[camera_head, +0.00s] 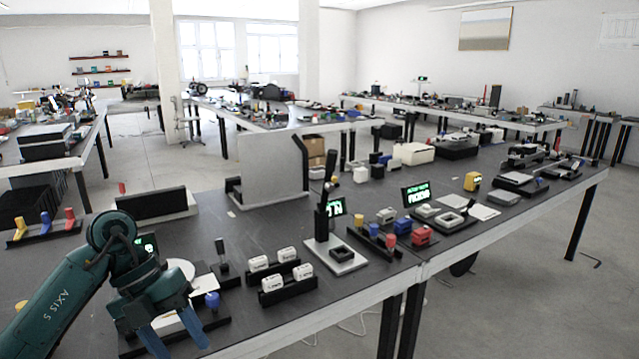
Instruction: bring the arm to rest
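My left arm comes in from the lower left, a teal arm bent at the elbow over the near left part of the dark table (215,205). My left gripper (172,338) points downward with two blue fingers spread apart. I see nothing held between the fingers. Part of a white and black fixture shows behind and beside the gripper. My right gripper does not show.
Racks with white blocks (287,282), a black post on a white base (334,255) and a blue-topped piece (212,300) stand near the gripper. A small display (416,194) stands farther right. The table's front edge is close by; open floor lies at right.

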